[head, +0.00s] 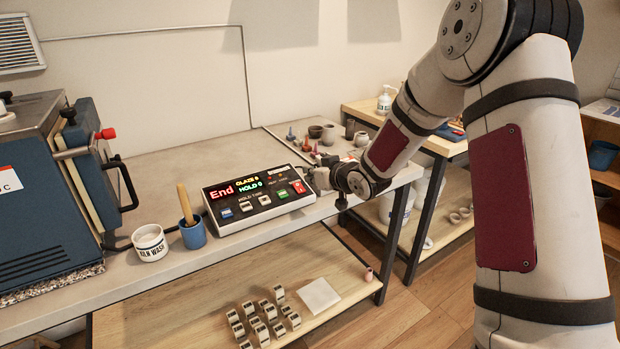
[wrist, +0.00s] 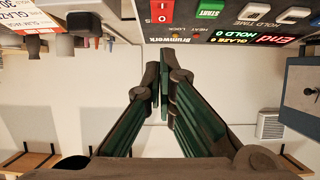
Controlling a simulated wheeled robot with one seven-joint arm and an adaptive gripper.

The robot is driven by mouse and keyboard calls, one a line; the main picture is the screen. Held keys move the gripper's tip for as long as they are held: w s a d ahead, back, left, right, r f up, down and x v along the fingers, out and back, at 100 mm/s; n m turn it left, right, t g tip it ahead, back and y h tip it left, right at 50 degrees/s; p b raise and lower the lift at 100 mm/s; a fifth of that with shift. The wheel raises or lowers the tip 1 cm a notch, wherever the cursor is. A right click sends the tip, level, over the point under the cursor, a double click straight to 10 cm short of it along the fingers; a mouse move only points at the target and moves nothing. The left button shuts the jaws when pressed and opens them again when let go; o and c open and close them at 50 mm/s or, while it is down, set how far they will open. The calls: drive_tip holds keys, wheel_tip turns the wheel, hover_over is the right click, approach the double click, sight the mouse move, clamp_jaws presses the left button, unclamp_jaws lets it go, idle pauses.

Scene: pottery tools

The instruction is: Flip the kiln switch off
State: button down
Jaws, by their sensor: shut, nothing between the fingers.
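The kiln controller (head: 262,203) is a dark sloped box with a light casing on the table. Its display reads "End", "GLAZE 0" and "HOLD 0". The red kiln switch (head: 298,187) is at the right end of its panel, and it also shows at the top edge of the wrist view (wrist: 162,12), partly cut off. My gripper (head: 318,179) is just right of the controller. In the wrist view my gripper (wrist: 160,80) is shut and empty, its fingertips apart from the red switch in the picture. I cannot tell whether it touches the box.
The blue kiln (head: 45,225) stands at the left. A white kiln wash cup (head: 150,243) and a blue cup (head: 193,235) with a wooden handle stand left of the controller. Small pots (head: 328,134) stand behind my gripper. Bare tabletop (head: 165,180) lies behind the controller.

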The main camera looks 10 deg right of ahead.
drive_tip(key=v, duration=0.7)
drive_tip(key=shift+p, duration=0.3)
drive_tip(key=shift+w, duration=0.1)
drive_tip(key=b, duration=0.2)
drive_tip(key=w+b, duration=0.1)
drive_tip(key=b, duration=0.2)
drive_tip(key=shift+r, duration=0.3)
drive_tip(key=shift+b, duration=0.3)
drive_tip(key=shift+r, duration=0.2)
